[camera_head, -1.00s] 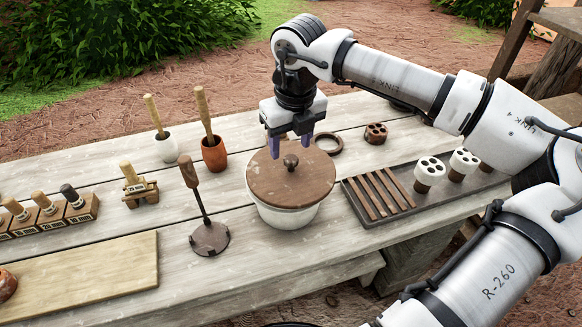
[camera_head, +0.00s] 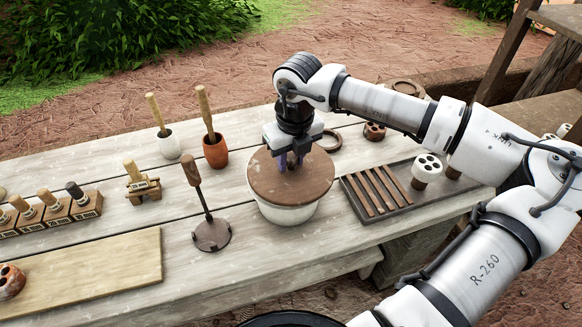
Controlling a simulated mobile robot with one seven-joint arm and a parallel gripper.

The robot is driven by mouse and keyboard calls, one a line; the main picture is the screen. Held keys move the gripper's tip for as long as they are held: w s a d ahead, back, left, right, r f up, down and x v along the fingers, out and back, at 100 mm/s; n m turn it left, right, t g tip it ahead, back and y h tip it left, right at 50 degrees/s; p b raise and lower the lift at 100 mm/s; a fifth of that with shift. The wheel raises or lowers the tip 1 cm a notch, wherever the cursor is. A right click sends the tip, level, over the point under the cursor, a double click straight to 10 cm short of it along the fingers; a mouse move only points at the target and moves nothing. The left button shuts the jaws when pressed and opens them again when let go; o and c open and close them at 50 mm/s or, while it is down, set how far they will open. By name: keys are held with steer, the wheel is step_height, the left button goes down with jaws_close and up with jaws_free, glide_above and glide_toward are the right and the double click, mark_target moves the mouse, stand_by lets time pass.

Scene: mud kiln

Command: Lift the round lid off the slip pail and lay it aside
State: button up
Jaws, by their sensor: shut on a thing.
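The slip pail (camera_head: 290,213) is a white round tub standing on the wooden table. Its round brown lid (camera_head: 268,185) lies flat on top and covers the opening. My gripper (camera_head: 290,162) is over the lid's middle, pointing down, with its purple fingers low at the lid. I see no gap between the lid and the pail's rim.
An upright wooden-handled tool (camera_head: 212,234) stands left of the pail. The pale board (camera_head: 95,274) at front left is mostly bare.

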mark_target(291, 157)
steer(key=shift+r, duration=0.15)
steer(key=shift+c, duration=0.3)
step_height(291, 157, up, 20)
steer(key=b, duration=0.3)
steer(key=shift+o, duration=1.3)
steer(key=shift+c, duration=1.3)
steer(key=shift+r+p, duration=1.15)
steer(key=shift+r, duration=0.25)
